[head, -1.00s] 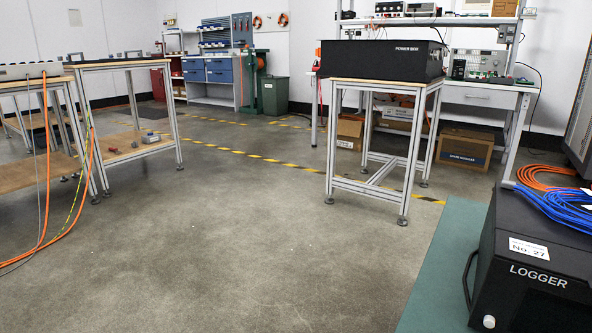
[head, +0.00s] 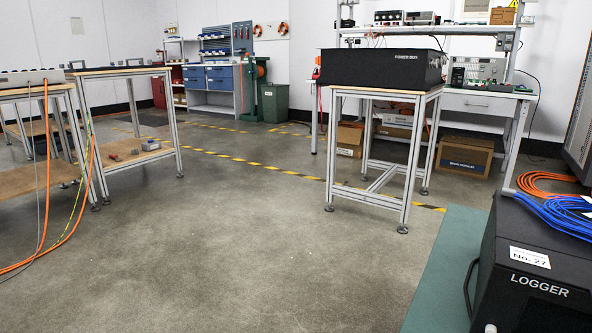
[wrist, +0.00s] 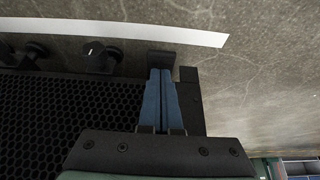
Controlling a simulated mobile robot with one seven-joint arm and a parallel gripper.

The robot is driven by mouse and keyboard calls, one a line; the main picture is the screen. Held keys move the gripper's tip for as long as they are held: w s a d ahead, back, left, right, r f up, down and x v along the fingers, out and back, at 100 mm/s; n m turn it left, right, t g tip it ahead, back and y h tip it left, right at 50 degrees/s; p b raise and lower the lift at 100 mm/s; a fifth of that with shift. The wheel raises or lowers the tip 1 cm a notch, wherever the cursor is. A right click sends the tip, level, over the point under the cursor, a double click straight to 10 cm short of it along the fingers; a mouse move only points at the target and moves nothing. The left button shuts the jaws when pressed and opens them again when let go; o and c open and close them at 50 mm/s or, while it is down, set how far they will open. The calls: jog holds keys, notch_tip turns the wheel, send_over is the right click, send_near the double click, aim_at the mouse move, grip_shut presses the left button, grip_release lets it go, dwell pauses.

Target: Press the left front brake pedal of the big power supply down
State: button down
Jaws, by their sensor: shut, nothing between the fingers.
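My gripper (wrist: 161,100) shows only in the wrist view, its two blue fingers pressed together with nothing between them. A small dark block (wrist: 161,58) lies right at the fingertips; it may be the brake pedal, and I cannot tell whether the fingers touch it or whether it is pressed down. A black honeycomb grille (wrist: 60,110), probably part of the big power supply, fills the left of the wrist view. Dark caster-like parts (wrist: 102,60) stick out along its edge. The head view shows neither my gripper nor a clearly recognisable big power supply.
A black logger (head: 535,285) with orange and blue cables (head: 560,215) stands at the right. A black power box (head: 380,69) sits on a wheel-less stand (head: 405,190). Tables (head: 125,72) stand at the left. A white floor stripe (wrist: 130,30) crosses the wrist view. The middle floor is open.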

jog(key=shift+f+b, duration=0.9)
jog(key=shift+f, duration=0.45)
jog(key=shift+r, duration=0.1)
notch_tip(320, 180, up, 7)
jog(key=p, duration=0.7)
jog(key=shift+r+p, duration=0.1)
jog(key=shift+p, duration=0.25)
